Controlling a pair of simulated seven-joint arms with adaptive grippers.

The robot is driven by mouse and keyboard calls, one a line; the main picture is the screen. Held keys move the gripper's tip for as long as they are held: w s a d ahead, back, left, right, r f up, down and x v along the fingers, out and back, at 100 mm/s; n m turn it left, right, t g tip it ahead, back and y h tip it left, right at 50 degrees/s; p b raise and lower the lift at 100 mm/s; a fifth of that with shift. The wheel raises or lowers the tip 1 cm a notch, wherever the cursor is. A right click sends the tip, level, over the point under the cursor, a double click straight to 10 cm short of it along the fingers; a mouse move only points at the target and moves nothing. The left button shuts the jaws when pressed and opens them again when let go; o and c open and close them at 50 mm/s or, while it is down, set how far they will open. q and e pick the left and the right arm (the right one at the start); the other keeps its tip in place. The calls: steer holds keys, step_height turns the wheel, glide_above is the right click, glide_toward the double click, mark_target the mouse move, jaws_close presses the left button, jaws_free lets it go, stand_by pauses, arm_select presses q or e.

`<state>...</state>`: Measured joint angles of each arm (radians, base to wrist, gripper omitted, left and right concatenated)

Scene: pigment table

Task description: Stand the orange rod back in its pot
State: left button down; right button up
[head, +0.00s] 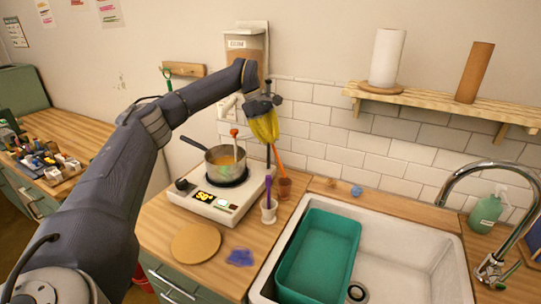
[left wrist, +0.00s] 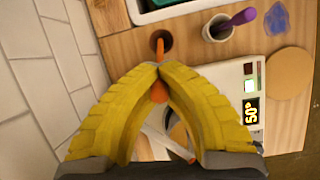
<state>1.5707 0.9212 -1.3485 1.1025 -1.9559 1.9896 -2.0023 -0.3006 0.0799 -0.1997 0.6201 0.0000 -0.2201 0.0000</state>
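My left gripper (head: 264,128) (left wrist: 158,70) has yellow fingers, with their tips together on the orange rod (head: 279,160). In the left wrist view the rod (left wrist: 159,91) passes between the tips, its upper end showing on the near side. In the head view the rod slants down to the right, its lower end at the mouth of the brown-orange pot (head: 285,190). In the left wrist view the rod's far end overlaps the pot's dark opening (left wrist: 164,37). I cannot tell whether it is inside or just above. My right gripper is not in view.
A white cup (head: 268,212) with a purple rod (head: 268,188) stands close to the pot. A saucepan (head: 225,160) sits on the hot plate (head: 212,205), left of the pot. The sink (head: 420,250) with a green tub (head: 318,255) is at right; the tiled wall is behind.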

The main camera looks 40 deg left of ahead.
arm_select(q)
step_height(320, 180, down, 6)
stand_by(0.6)
steer(key=c, duration=2.2)
jaws_free()
steer(key=shift+f, duration=0.6)
steer(key=c, duration=1.6)
jaws_free()
steer(key=w+v, duration=0.1)
steer(key=v, duration=1.2)
steer(key=shift+s+d, duration=0.3)
steer(key=shift+s, duration=0.1)
steer(key=shift+r, duration=0.15)
